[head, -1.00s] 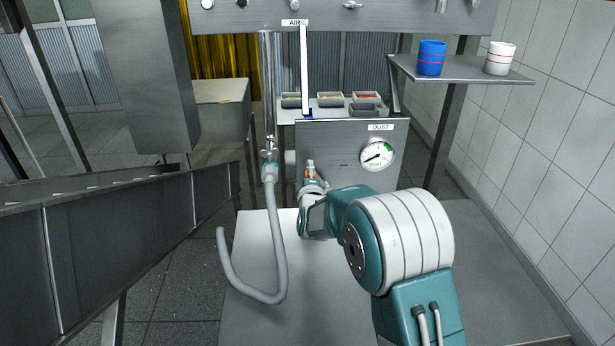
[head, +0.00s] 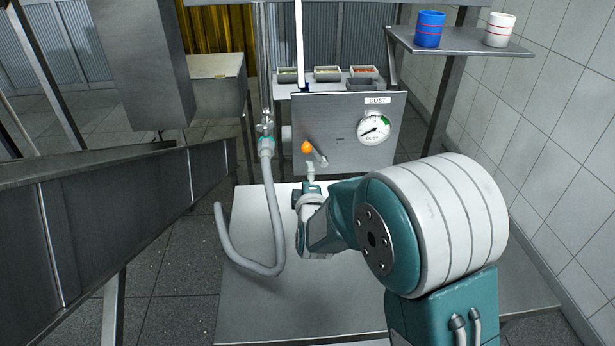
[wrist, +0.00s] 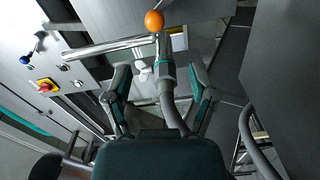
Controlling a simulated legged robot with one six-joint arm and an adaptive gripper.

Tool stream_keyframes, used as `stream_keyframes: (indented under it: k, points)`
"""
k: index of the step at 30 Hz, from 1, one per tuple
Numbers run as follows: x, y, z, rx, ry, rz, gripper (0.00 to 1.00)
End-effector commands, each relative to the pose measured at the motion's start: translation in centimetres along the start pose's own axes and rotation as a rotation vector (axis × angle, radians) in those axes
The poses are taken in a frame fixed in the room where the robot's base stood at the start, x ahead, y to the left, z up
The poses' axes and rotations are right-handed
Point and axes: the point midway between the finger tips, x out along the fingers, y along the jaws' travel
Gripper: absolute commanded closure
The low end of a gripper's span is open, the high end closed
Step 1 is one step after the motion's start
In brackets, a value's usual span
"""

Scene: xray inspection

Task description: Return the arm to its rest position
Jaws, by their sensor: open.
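My gripper (head: 310,182) is open, low in front of the grey dust panel (head: 345,145) in the head view. Its two fingers (wrist: 160,78) stand apart in the wrist view. An orange ball knob (head: 306,148) on a metal lever shows on the panel just beyond the gripper. The knob also shows in the wrist view (wrist: 154,20), past the fingertips and apart from them. A grey hose (wrist: 170,105) runs between the fingers in the picture; I cannot tell its depth. My arm extends from the lower right over the grey bench and partly hides it.
A hanging grey hose (head: 275,220) loops left of my arm. A dark conveyor-like side (head: 100,220) fills the left. A shelf (head: 465,46) holds a blue cup (head: 429,29) and a white cup (head: 499,30). A tiled wall (head: 560,150) bounds the right. A dial gauge (head: 374,129) is on the panel.

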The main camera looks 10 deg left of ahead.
Motion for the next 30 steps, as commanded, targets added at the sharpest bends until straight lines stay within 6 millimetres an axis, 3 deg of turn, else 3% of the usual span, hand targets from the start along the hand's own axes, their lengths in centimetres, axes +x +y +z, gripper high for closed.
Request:
stream_keyframes:
  k: [11,16,23,30]
  points:
    - [0.0,0.2,0.1,0.009,-0.001,-0.004,0.27]
    - [-1.1,2.8,1.7,0.144,-0.013,-0.082,0.27]
    - [-5.3,6.8,5.1,0.442,-0.086,-0.275,0.27]
    - [-12.2,9.4,8.4,0.730,-0.242,-0.449,0.27]
